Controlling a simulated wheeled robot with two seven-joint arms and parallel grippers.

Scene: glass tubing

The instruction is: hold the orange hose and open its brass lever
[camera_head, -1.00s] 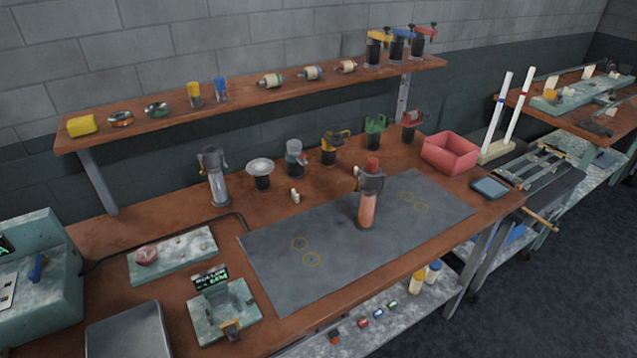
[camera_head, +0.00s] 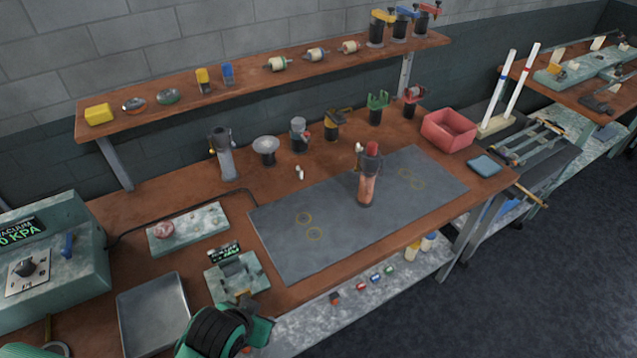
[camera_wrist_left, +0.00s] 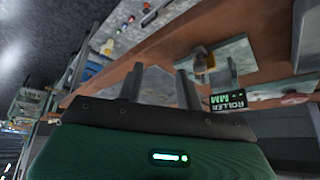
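An upright orange-tinted cylinder (camera_head: 366,188) stands on the dark mat, with a dark collar, a red top and a small pale knob at its left. It is the only orange upright piece on the mat; I cannot make out a brass lever on it. A grey upright piece (camera_head: 226,160) with small brass-coloured knobs stands at the back left of the bench. My left gripper, green and black, enters the head view at the bottom, well short of the orange cylinder. In the left wrist view its two fingers (camera_wrist_left: 159,78) are apart with nothing between them. My right gripper is not in view.
A roller device with a display (camera_head: 236,275) and a grey tray (camera_head: 152,312) lie near my left arm. A dark mat (camera_head: 300,260) covers the bench middle, mostly bare. Several tools line the back, under a shelf (camera_head: 150,121). A red bin (camera_head: 449,131) stands right.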

